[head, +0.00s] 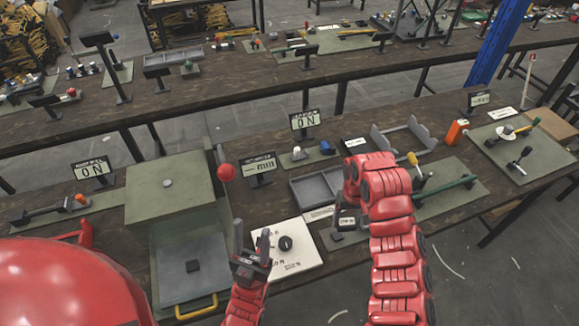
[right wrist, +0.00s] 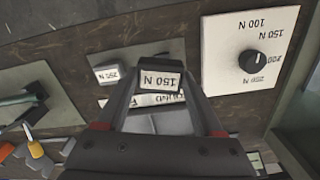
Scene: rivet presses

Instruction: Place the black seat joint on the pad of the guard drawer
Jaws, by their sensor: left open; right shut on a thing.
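The guard drawer (head: 165,287) is pulled out of a grey-green housing (head: 170,190) in the head view, with a yellow handle at its front. A small dark square (head: 193,266), apparently the pad, shows on its floor. My right gripper (right wrist: 157,92) is shut on a dark block labelled 150 N (right wrist: 155,77). In the head view my right arm partly hides that gripper. I cannot tell any black seat joint for certain. My left gripper (head: 252,243) is open and empty between the drawer and a white dial panel (head: 290,262).
The dial panel also shows in the right wrist view (right wrist: 245,85). A 250 N block (right wrist: 112,72) lies beside the held block. A red ball knob (head: 225,173) stands by the housing.

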